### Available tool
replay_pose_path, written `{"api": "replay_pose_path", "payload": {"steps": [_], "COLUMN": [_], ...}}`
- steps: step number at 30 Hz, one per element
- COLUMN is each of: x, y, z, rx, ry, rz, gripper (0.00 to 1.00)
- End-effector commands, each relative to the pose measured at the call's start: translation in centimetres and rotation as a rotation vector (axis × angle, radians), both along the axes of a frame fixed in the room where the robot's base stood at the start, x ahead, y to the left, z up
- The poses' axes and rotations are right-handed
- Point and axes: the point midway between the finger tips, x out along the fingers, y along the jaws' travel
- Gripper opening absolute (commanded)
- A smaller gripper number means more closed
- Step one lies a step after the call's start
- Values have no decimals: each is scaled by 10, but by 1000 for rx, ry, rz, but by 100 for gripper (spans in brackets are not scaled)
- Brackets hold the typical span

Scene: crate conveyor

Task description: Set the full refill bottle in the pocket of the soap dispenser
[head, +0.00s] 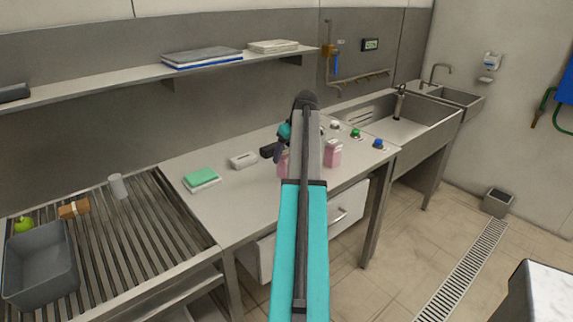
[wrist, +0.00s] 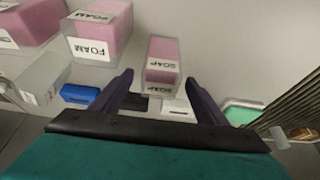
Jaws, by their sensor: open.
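A pink bottle labelled SOAP (wrist: 162,62) stands upright on the counter, seen in the wrist view between and ahead of my open fingers. My gripper (wrist: 158,92) is empty. In the head view my gripper (head: 279,150) is mostly hidden by my arm, and a pink bottle (head: 283,165) shows beside it. Two pink FOAM bottles stand left of the SOAP bottle in the wrist view, one nearer (wrist: 98,28) and one at the corner (wrist: 32,18). A white dispenser (head: 491,63) hangs on the right wall; its pocket is too small to make out.
The counter (head: 240,205) also holds a green sponge (head: 202,178), a white box (head: 243,160) and coloured round items, one blue (head: 378,144). A clear block (wrist: 42,78) stands left in the wrist view. A roller conveyor (head: 150,235) adjoins at left; sinks (head: 400,130) at right.

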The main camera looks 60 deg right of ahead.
Motion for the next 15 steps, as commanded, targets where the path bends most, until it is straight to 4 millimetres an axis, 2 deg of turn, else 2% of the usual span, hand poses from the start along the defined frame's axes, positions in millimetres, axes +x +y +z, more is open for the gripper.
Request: {"api": "replay_pose_path", "payload": {"steps": [6, 15], "x": [6, 6], "y": [-2, -2], "z": [-15, -17], "rx": [0, -1], "ry": [0, 0], "rz": [0, 0], "gripper": [67, 67]}}
